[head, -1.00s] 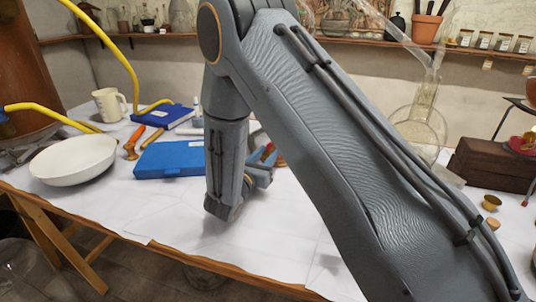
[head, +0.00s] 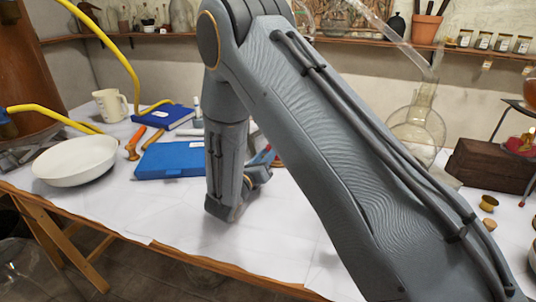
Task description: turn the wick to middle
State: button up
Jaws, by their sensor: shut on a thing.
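My gripper (head: 263,162) is low over the white-covered table, just right of my hanging wrist and partly behind my arm. It is shut on a small part that is mostly hidden, which I take to be the wick knob. A bit of red (head: 277,163) shows beside the fingers, at the edge of my upper arm link. The wick, any flame and the rest of the burner are hidden behind my arm, so the wick's setting cannot be seen.
Left of my wrist lie a blue case (head: 172,160), a blue book (head: 163,115) and an orange-handled tool (head: 134,143). A white bowl (head: 76,161) and mug (head: 111,105) stand farther left. A glass flask (head: 418,128) and wooden box (head: 488,165) are right. The table front is clear.

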jog(key=shift+n, duration=0.7)
jog(key=o, duration=1.1)
jog(key=shift+c, duration=0.2)
jog(key=shift+a, duration=0.1)
jog(key=shift+b+v, duration=0.3)
jog(key=shift+v, duration=3.55)
jog(key=shift+c, duration=0.2)
